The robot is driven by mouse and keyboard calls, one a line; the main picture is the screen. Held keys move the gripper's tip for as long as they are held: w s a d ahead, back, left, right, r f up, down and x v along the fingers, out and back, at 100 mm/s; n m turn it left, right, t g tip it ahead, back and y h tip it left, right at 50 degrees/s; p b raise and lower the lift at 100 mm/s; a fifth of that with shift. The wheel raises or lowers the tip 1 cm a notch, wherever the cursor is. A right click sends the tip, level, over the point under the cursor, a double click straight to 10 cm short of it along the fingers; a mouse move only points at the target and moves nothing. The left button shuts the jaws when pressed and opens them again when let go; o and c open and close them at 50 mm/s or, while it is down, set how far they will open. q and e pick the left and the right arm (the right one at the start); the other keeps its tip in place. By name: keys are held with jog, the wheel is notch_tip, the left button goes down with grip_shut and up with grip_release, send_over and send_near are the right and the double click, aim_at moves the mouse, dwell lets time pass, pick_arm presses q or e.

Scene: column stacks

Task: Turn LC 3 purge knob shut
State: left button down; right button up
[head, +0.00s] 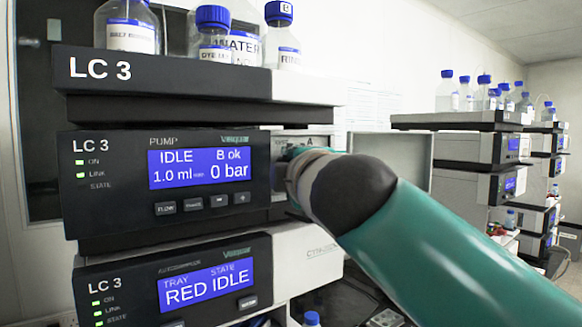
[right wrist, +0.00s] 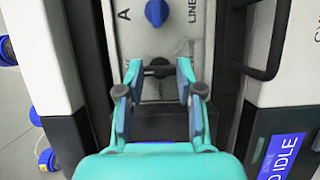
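The LC 3 pump module (head: 90,215) fills the left of the head view, its screen (head: 202,168) reading IDLE, B ok, 1.0 ml and 0 bar. My right arm reaches into its front bay, and its wrist hides most of the bay there. In the right wrist view my right gripper (right wrist: 159,75) is open, its fingers pointing at the pale bay panel (right wrist: 180,45). A small black knob (right wrist: 158,68) lies between the fingertips, with gaps on both sides. A blue knob (right wrist: 156,12) sits beyond it, near the letters A and LINE. My left gripper is out of view.
An open grey door (head: 405,155) stands right of the bay. Bottles with blue caps (head: 132,35) stand on the LC 3 top tray (head: 200,82). The autosampler (head: 165,285) is below the pump. More instrument stacks (head: 470,150) stand at the right.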

jog(key=shift+o, duration=0.6)
jog(key=shift+w+d+f, duration=0.1)
jog(key=shift+w+d, duration=0.05)
jog(key=shift+d, duration=0.1)
jog(key=shift+a, duration=0.15)
jog(key=v, duration=1.2)
